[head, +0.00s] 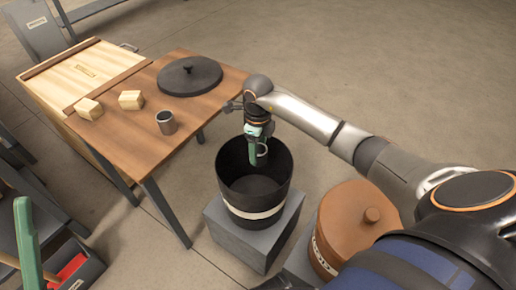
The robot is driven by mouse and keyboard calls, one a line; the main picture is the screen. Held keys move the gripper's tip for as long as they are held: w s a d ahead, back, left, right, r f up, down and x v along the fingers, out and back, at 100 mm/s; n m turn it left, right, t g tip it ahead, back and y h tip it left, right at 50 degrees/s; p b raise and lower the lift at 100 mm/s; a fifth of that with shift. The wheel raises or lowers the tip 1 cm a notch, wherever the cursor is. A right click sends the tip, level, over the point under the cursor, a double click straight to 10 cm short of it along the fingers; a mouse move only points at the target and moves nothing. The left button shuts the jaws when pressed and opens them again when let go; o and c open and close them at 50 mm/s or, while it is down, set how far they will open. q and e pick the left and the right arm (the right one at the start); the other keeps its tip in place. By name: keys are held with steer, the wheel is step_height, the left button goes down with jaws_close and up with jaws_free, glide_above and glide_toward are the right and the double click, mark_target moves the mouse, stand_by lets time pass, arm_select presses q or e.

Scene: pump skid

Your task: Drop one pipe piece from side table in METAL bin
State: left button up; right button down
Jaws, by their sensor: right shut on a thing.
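My right gripper (258,146) is above the open mouth of a dark bin (240,207) and points down. It is shut on a small piece, which looks like a pipe piece but is mostly hidden by the fingers. The bin is dark and round with a pale label band, and stands on a grey block; its label cannot be read. A grey hollow cylinder (166,123), like a pipe piece, stands upright near the right edge of the brown side table (155,160). My left gripper is not in view.
Two wooden blocks (131,99) and a round dark lid (190,78) lie on the side table. A wooden crate (75,80) stands behind it. A brown lidded bin (350,222) stands right of the dark bin. A green upright handle (27,245) is at lower left.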

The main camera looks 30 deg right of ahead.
steer(key=shift+c, duration=0.3)
jaws_free()
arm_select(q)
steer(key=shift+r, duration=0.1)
arm_select(e)
steer(key=shift+r, duration=0.1)
steer(key=shift+r, duration=0.35)
steer(key=shift+r+p, duration=0.4)
steer(key=shift+r, duration=0.3)
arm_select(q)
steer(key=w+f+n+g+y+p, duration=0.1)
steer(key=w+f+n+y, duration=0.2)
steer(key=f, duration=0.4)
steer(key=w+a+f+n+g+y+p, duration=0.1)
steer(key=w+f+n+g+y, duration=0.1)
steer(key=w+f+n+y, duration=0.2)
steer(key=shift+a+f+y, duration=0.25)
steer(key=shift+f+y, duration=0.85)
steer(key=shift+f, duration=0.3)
arm_select(e)
step_height(320, 180, up, 10)
